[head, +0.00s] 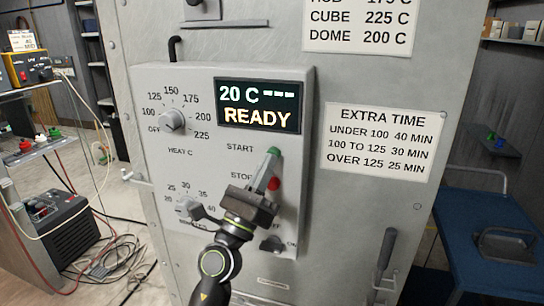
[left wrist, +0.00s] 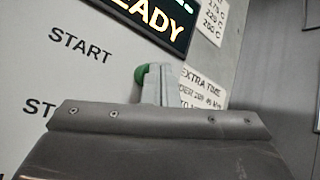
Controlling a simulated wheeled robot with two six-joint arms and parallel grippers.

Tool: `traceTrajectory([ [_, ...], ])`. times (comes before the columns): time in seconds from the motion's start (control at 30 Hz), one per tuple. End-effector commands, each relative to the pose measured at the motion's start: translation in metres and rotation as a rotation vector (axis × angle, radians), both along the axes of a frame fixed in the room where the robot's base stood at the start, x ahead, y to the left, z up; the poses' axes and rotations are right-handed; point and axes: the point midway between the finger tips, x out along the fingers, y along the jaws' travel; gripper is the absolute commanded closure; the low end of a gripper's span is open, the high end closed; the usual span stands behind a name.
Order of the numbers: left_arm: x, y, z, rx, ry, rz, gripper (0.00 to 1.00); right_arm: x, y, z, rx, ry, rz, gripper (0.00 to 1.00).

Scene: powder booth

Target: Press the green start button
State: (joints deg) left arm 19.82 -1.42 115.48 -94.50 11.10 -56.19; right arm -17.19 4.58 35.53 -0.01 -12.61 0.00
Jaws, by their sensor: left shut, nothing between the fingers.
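The green start button (head: 274,151) sits on the grey control panel (head: 236,160), right of the word START. It also shows in the left wrist view (left wrist: 141,76), partly hidden behind my fingers. My left gripper (head: 270,160) is shut and empty. Its fingertips are at the green button and overlap its lower edge in the picture; I cannot tell whether they touch it. The red stop button (head: 274,184) is just below, beside the fingers. The display (head: 258,106) reads 20 C, dashes and READY. My right gripper is not in view.
The heat dial (head: 172,121) points near the panel's upper left. The minutes dial (head: 188,208) and a small switch (head: 272,243) lie low on the panel, near my left gripper. A blue cart (head: 490,225) stands at the right, and cables lie on the floor at the left.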

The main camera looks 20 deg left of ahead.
Motion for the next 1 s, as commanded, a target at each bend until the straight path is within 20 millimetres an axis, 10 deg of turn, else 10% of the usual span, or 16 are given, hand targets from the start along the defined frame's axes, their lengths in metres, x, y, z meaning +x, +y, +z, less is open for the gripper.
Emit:
traceTrajectory([
  [1.0,-0.001,0.0,0.0,0.0,0.002,0.0,1.0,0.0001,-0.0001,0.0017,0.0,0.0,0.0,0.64],
])
